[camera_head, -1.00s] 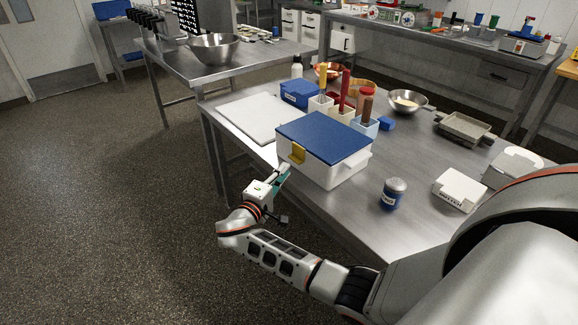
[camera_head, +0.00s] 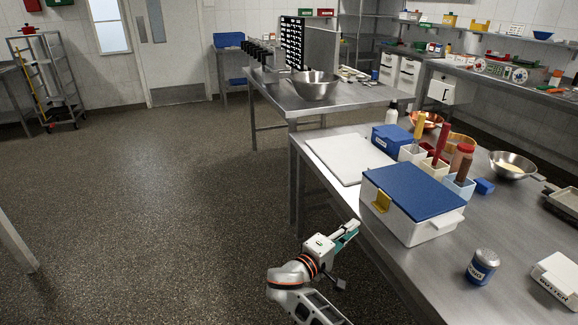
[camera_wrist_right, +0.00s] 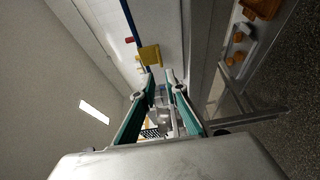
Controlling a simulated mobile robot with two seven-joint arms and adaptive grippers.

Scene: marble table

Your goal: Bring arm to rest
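My right gripper (camera_head: 348,232) is just off the near left edge of the steel table, left of the white box with a blue lid (camera_head: 412,192). It touches nothing that I can see. In the right wrist view its two green-sided fingers (camera_wrist_right: 160,76) stand apart with nothing between them, so it is open and empty. The box's yellow clasp (camera_wrist_right: 150,55) shows beyond the fingertips, and the same clasp (camera_head: 382,201) faces me in the head view. The right forearm hangs low in front of the table. My left gripper is not in view.
The steel table (camera_head: 455,242) also carries a white cutting board (camera_head: 345,158), a blue-labelled shaker (camera_head: 482,267), a white butter box (camera_head: 558,275) and holders with bottles. A second table (camera_head: 300,100) holds a metal bowl (camera_head: 315,85). The floor (camera_head: 150,210) left of the arm is clear.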

